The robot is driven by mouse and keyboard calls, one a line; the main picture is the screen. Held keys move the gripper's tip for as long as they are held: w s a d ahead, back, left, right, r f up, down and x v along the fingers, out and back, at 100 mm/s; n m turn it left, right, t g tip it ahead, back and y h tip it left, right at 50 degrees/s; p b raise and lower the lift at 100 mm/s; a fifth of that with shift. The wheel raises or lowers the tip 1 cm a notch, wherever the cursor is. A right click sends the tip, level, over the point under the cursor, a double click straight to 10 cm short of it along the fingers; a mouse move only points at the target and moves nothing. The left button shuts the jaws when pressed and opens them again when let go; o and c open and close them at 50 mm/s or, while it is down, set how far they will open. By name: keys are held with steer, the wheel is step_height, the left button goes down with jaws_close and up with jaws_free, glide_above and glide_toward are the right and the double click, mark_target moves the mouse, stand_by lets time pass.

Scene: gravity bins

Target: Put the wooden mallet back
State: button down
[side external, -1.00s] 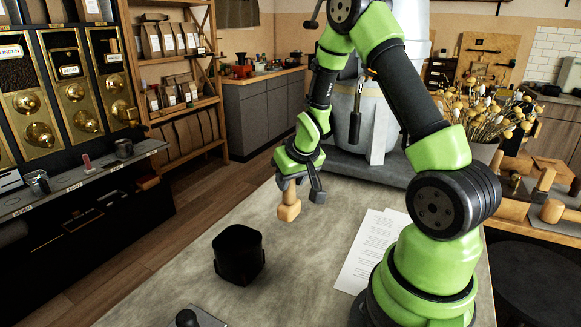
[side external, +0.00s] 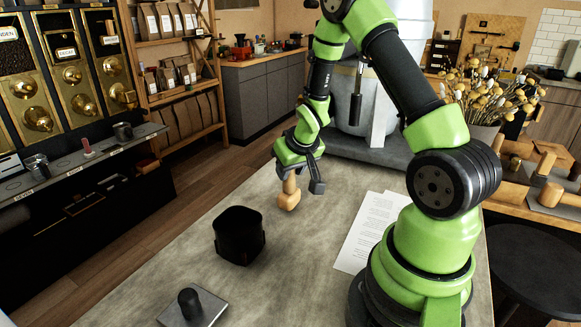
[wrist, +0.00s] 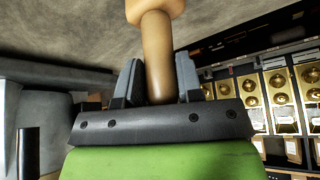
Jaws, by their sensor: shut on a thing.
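The wooden mallet (side external: 289,194) hangs from my gripper (side external: 298,180) over the far part of the grey worktop, with its pale head down. In the wrist view my gripper (wrist: 158,78) is shut on the mallet's brown handle (wrist: 157,50), one finger on each side. The paler head is cut off at the top edge of that view. I cannot tell whether the head touches the worktop or hangs just above it.
A black open container (side external: 239,240) stands on the worktop (side external: 310,260), nearer than the mallet. A tamper (side external: 190,303) on a grey plate lies at the front. White papers (side external: 367,230) lie to the right. A side bench holds other wooden mallets (side external: 549,194). Brass-fronted bins line the left wall.

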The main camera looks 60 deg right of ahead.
steer(key=shift+f, duration=0.3)
steer(key=c, duration=0.7)
jaws_free()
steer(key=v, duration=1)
